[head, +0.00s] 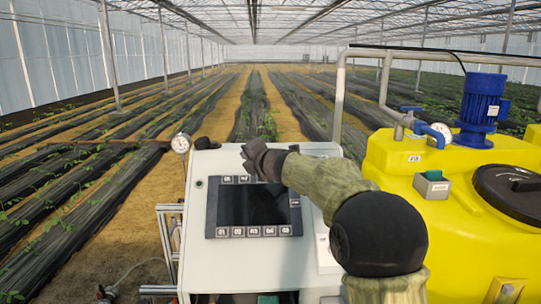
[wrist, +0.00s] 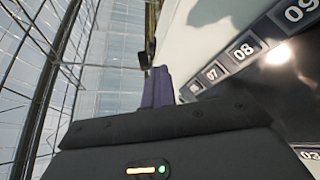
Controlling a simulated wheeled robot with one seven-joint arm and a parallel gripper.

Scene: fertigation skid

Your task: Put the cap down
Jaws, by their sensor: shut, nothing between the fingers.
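My gripper (head: 247,157) is over the upper part of the white control panel (head: 200,225), near the top edge of its dark screen. In the wrist view its fingers (wrist: 158,86) are together with nothing between them. A small dark rounded object (head: 206,143) sits at the top left of the panel, left of my gripper and apart from it. It may be the cap, but it is too small to tell. A large black round lid (head: 515,190) lies on top of the yellow tank at the right.
A pressure gauge (head: 181,143) stands at the panel's left edge. The yellow tank (head: 450,240) carries a blue motor (head: 482,105) and a grey-and-green box (head: 432,186). Grey pipes rise behind the panel. Numbered buttons (wrist: 243,51) border the screen in the wrist view.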

